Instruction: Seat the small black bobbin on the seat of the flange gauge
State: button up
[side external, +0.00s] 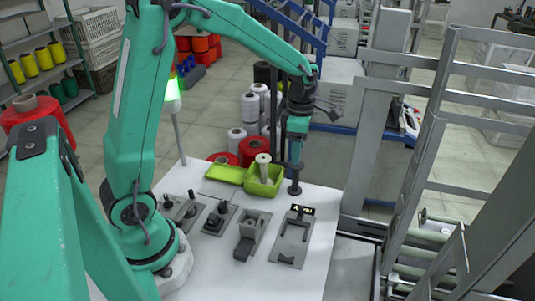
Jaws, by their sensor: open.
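My gripper (296,164) points straight down over the back right of the white table and is open. Directly below it is a small dark piece with a round black flange (295,190), which looks like the black bobbin standing upright. The jaws are too small to tell whether they surround its top or touch it. A flat grey fixture with a small dark display, which looks like the flange gauge (292,240), lies at the table's right, in front of the gripper. No bobbin shows on it. Its seat is too small to make out clearly.
A green bin (264,184) holding a pale spool stands left of the gripper, with its green lid (227,174) beside it. Several grey fixtures, one with a dark block (243,249), line the table (205,270). A metal frame rises beyond the right edge.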

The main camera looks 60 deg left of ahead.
jog(key=shift+f, duration=2.15)
jog(key=c, duration=0.6)
jog(key=shift+r, duration=0.2)
jog(key=shift+r, duration=2.35)
